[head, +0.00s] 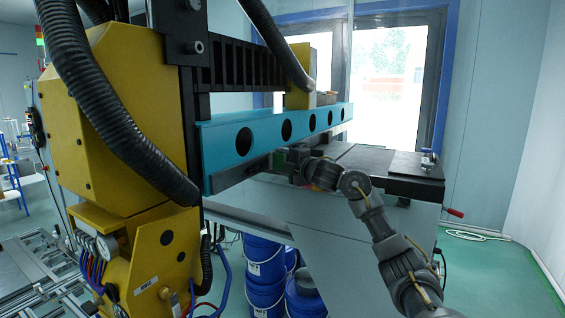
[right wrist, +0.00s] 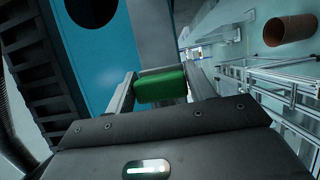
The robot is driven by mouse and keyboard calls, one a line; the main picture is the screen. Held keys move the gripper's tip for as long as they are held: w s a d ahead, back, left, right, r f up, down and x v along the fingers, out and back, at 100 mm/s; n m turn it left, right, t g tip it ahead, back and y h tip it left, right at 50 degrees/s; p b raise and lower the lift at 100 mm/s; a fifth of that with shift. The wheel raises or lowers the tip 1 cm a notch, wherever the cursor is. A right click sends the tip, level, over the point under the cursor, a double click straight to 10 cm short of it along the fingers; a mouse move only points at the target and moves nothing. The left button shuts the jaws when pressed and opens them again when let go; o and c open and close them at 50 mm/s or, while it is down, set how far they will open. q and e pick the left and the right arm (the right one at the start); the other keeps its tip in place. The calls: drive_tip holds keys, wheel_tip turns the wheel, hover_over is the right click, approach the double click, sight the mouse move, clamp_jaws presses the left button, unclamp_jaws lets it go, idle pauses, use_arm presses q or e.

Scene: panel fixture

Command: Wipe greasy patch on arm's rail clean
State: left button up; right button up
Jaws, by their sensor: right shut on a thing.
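My right gripper (head: 287,161) reaches in from the right in the head view, at the underside of the arm's blue beam (head: 218,146). In the right wrist view the gripper (right wrist: 160,84) is shut on a green block (right wrist: 162,90), which looks like a sponge or pad. The block also shows in the head view as a small dark green patch (head: 280,159). The grey rail (head: 236,176) runs along the bottom of the beam, and in the wrist view the rail (right wrist: 155,35) lies just beyond the block. I cannot tell whether they touch. No greasy patch can be made out. My left gripper is out of view.
A yellow machine body (head: 110,120) with black hoses (head: 95,110) stands on the left. A grey bench with a dark plate (head: 415,166) is behind my right arm. Blue drums (head: 264,270) stand below the beam. The green floor at right is mostly clear.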

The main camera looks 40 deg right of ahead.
sight(271, 162)
drive_tip(key=shift+s+a, duration=0.25)
drive_tip(key=shift+a, duration=0.6)
drive_tip(key=shift+s+a, duration=0.2)
drive_tip(key=shift+a, duration=0.6)
drive_tip(key=shift+s+a, duration=0.25)
drive_tip(key=shift+a, duration=0.55)
drive_tip(key=shift+s+a, duration=0.25)
drive_tip(key=shift+a, duration=0.55)
drive_tip(key=shift+a, duration=0.1)
drive_tip(key=shift+s+a+p, duration=0.3)
drive_tip(key=shift+a, duration=0.5)
drive_tip(key=shift+s+a+p, duration=0.25)
drive_tip(key=shift+a, duration=0.5)
drive_tip(key=shift+s+a+p, duration=0.3)
drive_tip(key=shift+a+p, duration=0.05)
drive_tip(key=shift+a, duration=0.7)
drive_tip(key=shift+s+a+p, duration=0.35)
drive_tip(key=shift+a+p, duration=0.05)
drive_tip(key=shift+a, duration=0.7)
drive_tip(key=shift+s+a+p, duration=0.3)
drive_tip(key=shift+a+p, duration=0.05)
drive_tip(key=shift+a, duration=0.7)
